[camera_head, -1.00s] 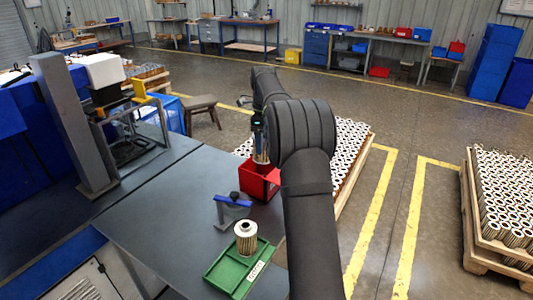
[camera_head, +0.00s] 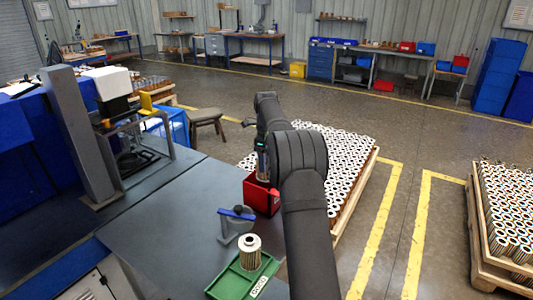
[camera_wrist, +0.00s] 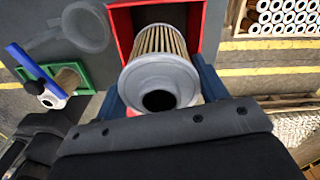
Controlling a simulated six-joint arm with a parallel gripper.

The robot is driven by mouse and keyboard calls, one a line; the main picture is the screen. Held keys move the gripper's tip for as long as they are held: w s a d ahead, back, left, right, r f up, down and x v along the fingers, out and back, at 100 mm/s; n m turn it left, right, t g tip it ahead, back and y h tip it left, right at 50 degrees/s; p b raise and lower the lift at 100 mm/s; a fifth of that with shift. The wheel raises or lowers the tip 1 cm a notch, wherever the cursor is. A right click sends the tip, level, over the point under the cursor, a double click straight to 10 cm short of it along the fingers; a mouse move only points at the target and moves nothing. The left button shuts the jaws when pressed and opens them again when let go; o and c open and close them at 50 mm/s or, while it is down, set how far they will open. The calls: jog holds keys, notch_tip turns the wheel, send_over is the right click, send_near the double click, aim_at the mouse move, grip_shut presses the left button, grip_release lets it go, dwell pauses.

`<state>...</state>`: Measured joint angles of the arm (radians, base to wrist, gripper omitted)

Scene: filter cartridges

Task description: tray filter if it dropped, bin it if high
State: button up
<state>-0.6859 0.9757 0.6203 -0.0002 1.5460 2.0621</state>
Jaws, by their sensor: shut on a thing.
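My gripper (camera_wrist: 160,80) is shut on a pleated filter cartridge (camera_wrist: 157,82) with a grey end cap and a dark centre hole. In the wrist view its blue fingers lie on either side of the cartridge. The cartridge is over the opening of the red bin (camera_wrist: 123,32); its far end reaches toward the inside. In the head view the held cartridge (camera_head: 263,167) is upright at the red bin (camera_head: 262,201), partly hidden by my arm. A green tray (camera_head: 224,284) holds another filter (camera_head: 250,252) standing upright; a label is on its front edge.
A grey stand with a blue bar (camera_head: 237,213) is between the bin and the tray. A grey post and frame (camera_head: 75,130) stand at the left of the bench. Pallets of filters (camera_head: 505,215) are on the floor at the right. The bench's middle left is clear.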

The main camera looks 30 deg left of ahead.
jog(key=shift+f, duration=2.65)
jog(key=o, duration=1.1)
jog(key=shift+o, duration=0.6)
jog(key=shift+r, duration=5.65)
jog(key=shift+f, duration=0.1)
